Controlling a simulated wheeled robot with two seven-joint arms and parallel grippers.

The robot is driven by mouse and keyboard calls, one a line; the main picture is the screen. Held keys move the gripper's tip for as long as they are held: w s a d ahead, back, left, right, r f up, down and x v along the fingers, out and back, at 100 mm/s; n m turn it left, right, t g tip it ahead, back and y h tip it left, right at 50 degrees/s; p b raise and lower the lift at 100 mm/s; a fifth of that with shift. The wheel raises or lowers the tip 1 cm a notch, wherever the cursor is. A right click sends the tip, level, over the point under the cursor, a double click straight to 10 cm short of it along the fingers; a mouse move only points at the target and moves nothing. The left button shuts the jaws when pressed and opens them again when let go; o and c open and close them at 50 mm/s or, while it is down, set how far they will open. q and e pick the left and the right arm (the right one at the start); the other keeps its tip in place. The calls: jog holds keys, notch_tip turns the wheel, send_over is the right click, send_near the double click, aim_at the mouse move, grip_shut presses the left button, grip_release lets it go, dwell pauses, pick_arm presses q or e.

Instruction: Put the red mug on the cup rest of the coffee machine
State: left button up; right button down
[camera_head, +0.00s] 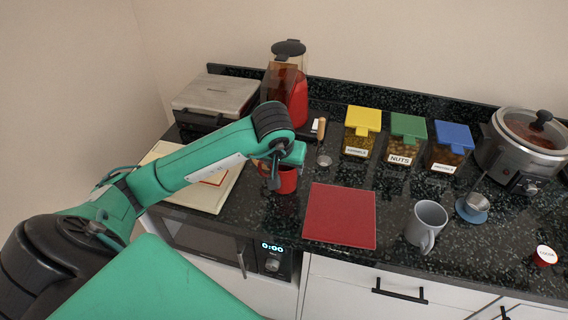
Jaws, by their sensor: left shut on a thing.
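The red mug (288,182) is below my left gripper (277,166), over the dark counter. My left gripper is shut on it; the gripper and wrist hide its upper part and the grip. I cannot tell whether the mug touches the counter. The red coffee machine (299,103) with a black top stands behind, against the back wall. My left arm crosses in front of it and hides its lower part, so the cup rest is not clearly seen. My right gripper is not in view.
A red mat (340,216) lies right of the mug. A grey mug (426,224) stands near the front edge. A cream board (210,199) lies under my arm.

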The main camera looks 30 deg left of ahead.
pick_arm(q)
jog(key=shift+f, duration=0.1)
jog(key=o, duration=1.2)
jog(key=shift+c, duration=0.2)
